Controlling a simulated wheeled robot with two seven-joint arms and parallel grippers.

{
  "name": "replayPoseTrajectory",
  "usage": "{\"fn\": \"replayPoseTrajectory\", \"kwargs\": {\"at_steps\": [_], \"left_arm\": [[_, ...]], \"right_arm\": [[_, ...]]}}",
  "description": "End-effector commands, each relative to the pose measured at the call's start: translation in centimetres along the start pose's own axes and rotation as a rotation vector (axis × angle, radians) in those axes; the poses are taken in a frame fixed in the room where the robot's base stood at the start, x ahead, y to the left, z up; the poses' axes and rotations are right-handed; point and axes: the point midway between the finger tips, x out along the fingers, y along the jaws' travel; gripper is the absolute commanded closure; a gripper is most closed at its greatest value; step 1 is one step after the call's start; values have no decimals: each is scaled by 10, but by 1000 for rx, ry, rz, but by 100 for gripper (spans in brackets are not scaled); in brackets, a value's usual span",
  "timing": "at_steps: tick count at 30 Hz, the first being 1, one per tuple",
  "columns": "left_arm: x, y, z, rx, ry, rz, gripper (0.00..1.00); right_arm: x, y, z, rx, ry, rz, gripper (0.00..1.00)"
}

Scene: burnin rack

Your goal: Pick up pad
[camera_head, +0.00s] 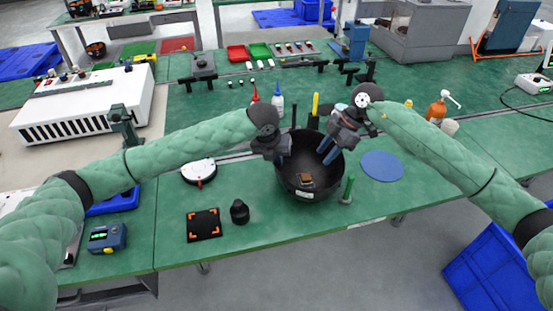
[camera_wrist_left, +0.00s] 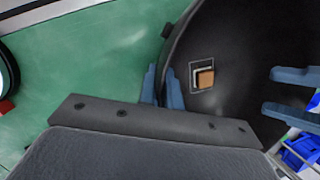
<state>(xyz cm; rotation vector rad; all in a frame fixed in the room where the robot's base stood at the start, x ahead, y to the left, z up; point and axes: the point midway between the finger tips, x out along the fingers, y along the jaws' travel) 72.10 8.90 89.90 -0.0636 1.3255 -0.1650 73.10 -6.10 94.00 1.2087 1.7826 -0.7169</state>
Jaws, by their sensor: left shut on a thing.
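A small tan square pad (camera_head: 306,179) lies inside a large black bowl (camera_head: 332,176), near its bottom. The left wrist view also shows the pad (camera_wrist_left: 205,79) within a thin light outline on the dark bowl surface (camera_wrist_left: 235,35). My left gripper (camera_head: 282,155) is at the bowl's left rim. Its blue fingers (camera_wrist_left: 163,88) are shut on the bowl wall, one on each side. My right gripper (camera_head: 330,150) is over the right part of the bowl, above and to the right of the pad. Its two blue fingers (camera_wrist_left: 292,92) are spread apart with nothing between them.
A green post (camera_head: 348,189) stands right of the bowl, near a flat blue disc (camera_head: 382,166). Left are a black knob (camera_head: 239,212), a black plate with orange corners (camera_head: 204,225) and a round white device (camera_head: 199,171). Bottles (camera_head: 278,102) stand behind the bowl.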

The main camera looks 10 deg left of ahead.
Motion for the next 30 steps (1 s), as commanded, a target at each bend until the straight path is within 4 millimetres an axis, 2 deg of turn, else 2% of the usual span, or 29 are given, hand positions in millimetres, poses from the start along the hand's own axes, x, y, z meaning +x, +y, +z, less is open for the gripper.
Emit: {"fn": "replayPoseTrajectory", "kwargs": {"at_steps": [11, 14, 24, 30], "left_arm": [[1, 1, -1, 0, 2, 2, 100], [1, 1, -1, 0, 2, 2, 100], [1, 1, -1, 0, 2, 2, 100], [1, 1, -1, 0, 2, 2, 100]], "right_arm": [[0, 0, 0, 0, 0, 0, 64], [0, 0, -2, 0, -10, -1, 47], [-12, -4, -45, 52, -293, 10, 47], [-9, -5, -49, 74, -352, 25, 47]]}}
